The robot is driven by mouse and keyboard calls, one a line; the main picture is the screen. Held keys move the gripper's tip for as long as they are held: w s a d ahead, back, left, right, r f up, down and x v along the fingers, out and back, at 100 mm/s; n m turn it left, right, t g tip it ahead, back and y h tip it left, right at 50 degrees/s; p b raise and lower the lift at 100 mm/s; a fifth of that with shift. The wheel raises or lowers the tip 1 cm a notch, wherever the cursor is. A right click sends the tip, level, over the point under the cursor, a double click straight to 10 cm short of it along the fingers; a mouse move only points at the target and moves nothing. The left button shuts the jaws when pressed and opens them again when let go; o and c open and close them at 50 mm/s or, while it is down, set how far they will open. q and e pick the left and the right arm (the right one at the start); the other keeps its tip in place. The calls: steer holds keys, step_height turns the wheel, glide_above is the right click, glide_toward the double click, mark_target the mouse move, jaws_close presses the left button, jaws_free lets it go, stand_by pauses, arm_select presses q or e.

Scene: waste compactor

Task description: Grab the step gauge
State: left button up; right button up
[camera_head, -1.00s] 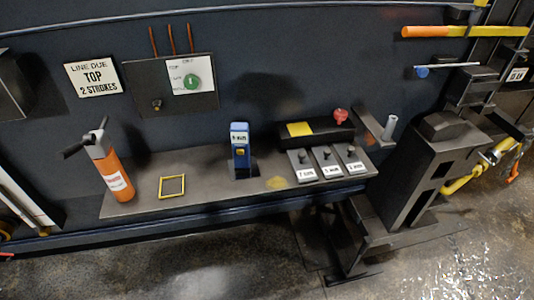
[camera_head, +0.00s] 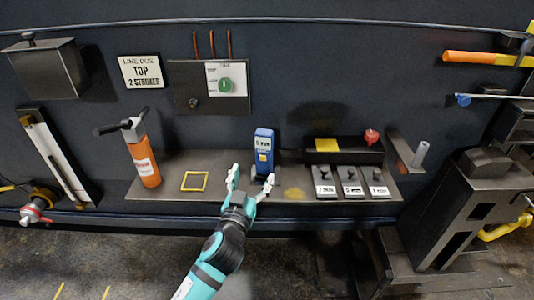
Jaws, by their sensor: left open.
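Nothing shows between the fingers; whether one touches the block cannot be told. My right gripper is not in view.
An orange cylinder (camera_head: 143,163) and a yellow square frame (camera_head: 194,181) are on the shelf to the left. Three labelled plates (camera_head: 351,182) and a dark block with a red knob (camera_head: 371,136) are to the right. A dark press-like machine (camera_head: 455,200) stands far right.

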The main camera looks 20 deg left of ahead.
mark_target(263, 154)
arm_select(q)
steer(key=w+p, duration=0.1)
steer(key=w, duration=0.5)
steer(key=shift+w, duration=0.3)
steer(key=w+p, duration=0.1)
steer(key=w, duration=0.3)
steer(key=shift+w+a+r, duration=0.1)
steer(key=shift+w+a, duration=0.05)
steer(key=shift+w, duration=0.5)
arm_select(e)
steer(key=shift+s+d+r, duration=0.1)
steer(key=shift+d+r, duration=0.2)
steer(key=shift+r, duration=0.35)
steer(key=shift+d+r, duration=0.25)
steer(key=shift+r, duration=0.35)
arm_select(q)
steer(key=shift+c, duration=0.3)
steer(key=c, duration=1.4)
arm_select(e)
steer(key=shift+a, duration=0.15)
